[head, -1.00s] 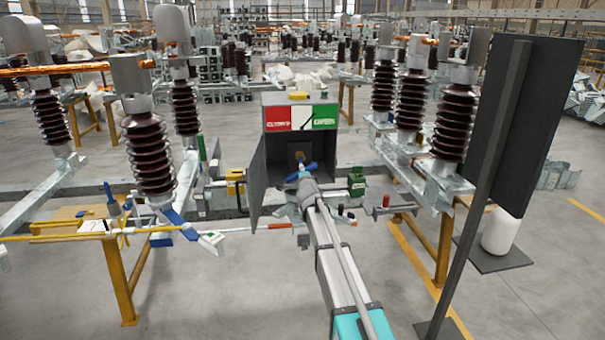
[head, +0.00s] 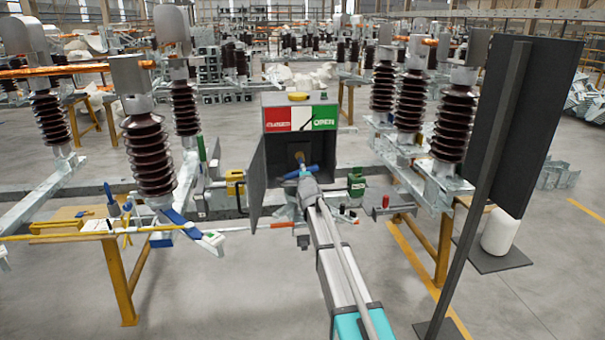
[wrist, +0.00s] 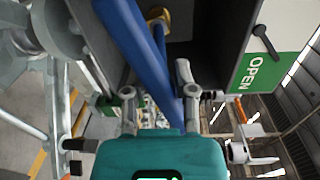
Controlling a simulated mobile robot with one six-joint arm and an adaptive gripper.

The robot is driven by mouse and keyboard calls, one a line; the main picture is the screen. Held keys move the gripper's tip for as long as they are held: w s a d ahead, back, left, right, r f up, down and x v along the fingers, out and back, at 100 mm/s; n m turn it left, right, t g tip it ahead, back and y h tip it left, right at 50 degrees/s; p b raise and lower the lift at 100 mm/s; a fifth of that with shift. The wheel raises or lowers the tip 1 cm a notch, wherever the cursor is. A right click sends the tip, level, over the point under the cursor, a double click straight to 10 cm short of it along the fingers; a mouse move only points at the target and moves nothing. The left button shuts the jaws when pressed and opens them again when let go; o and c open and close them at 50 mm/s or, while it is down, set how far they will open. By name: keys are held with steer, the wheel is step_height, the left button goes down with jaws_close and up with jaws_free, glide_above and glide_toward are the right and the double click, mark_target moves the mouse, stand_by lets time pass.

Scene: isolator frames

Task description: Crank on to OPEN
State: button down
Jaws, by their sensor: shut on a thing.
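The blue crank (head: 299,173) sits at the open front of the grey drive box (head: 283,185), on a brass-coloured shaft (head: 299,157). My gripper (head: 306,180) is at the crank, its fingers mostly hidden there. In the wrist view, the blue crank (wrist: 139,45) runs between the two fingers of my gripper (wrist: 160,100), which is shut on it. The indicator panel above the box has a red CLOSED field (head: 278,119) and a green OPEN field (head: 325,117). The black pointer (head: 306,122) stands on the white strip between them, and also shows in the wrist view (wrist: 266,42).
The box's open door (head: 257,185) hangs to the left of my gripper. A dark upright panel (head: 520,120) on a stand is at the right. Brown insulators (head: 150,155) stand on both sides. A tool table (head: 75,222) is at the left.

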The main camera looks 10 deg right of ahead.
steer(key=shift+w+r, duration=0.15)
steer(key=shift+r+m, duration=0.1)
steer(key=shift+m, duration=1)
steer(key=shift+c, duration=1.2)
jaws_free()
steer(key=shift+o, duration=1.2)
